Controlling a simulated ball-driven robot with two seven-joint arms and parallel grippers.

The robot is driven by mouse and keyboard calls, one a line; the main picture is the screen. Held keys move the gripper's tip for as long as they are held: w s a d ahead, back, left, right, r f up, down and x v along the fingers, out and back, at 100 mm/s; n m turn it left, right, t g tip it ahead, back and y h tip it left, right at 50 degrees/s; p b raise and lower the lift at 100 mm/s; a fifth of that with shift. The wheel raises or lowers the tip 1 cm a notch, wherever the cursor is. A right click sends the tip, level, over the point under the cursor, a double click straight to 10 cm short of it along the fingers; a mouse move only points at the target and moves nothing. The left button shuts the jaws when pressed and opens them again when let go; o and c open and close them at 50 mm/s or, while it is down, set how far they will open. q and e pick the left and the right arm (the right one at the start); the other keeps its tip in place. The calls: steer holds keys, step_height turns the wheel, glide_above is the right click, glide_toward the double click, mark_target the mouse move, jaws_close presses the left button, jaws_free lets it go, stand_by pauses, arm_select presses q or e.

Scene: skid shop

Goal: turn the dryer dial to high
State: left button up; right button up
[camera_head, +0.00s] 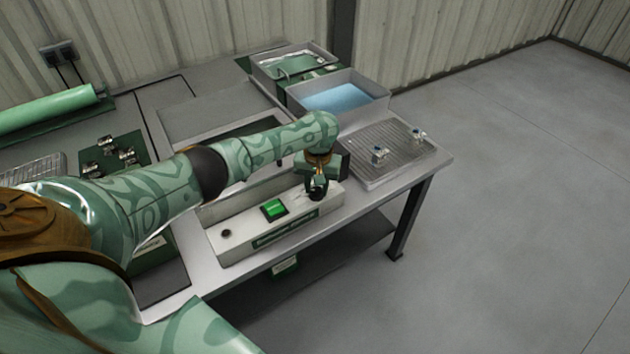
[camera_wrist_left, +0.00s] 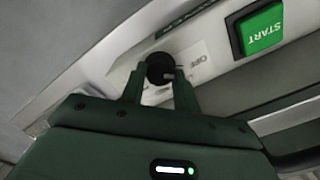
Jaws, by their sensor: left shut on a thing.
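The dryer (camera_head: 235,245) is a long, light grey box at the front edge of the table, with a green START button (camera_head: 274,208) on its top. The button also shows in the left wrist view (camera_wrist_left: 262,28). My left gripper (camera_head: 317,190) is over the right end of the dryer. In the left wrist view, my left gripper (camera_wrist_left: 160,82) has its fingers on either side of the black round dial (camera_wrist_left: 160,68) and is shut on it. Part of an OFF mark shows beside the dial; other marks are hidden or too small to read. My right gripper is not in view.
A basin of blue liquid (camera_head: 338,82) and a ribbed drain tray (camera_head: 390,160) with small metal parts (camera_head: 379,155) stand at the right of the table. A green roll (camera_head: 45,110) lies at the left. A small black knob (camera_head: 226,233) is on the dryer's left end.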

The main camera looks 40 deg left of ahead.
arm_select(q)
steer(key=m+p, duration=0.1)
steer(key=p, duration=0.1)
steer(key=m+p, duration=0.1)
steer(key=p, duration=0.1)
steer(key=shift+d+r, duration=0.15)
steer(key=shift+r, duration=0.15)
steer(key=shift+f+m, duration=0.25)
steer(key=shift+m, duration=0.85)
steer(key=m, duration=0.4)
steer(key=shift+s+f+m+p, duration=0.1)
steer(key=shift+m+p, duration=0.2)
steer(key=shift+p, duration=0.05)
steer(key=m, duration=0.9)
steer(key=shift+m, duration=2.5)
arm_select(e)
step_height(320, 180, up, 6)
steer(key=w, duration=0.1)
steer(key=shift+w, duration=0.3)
arm_select(q)
steer(key=o, duration=1)
steer(key=shift+c, duration=0.2)
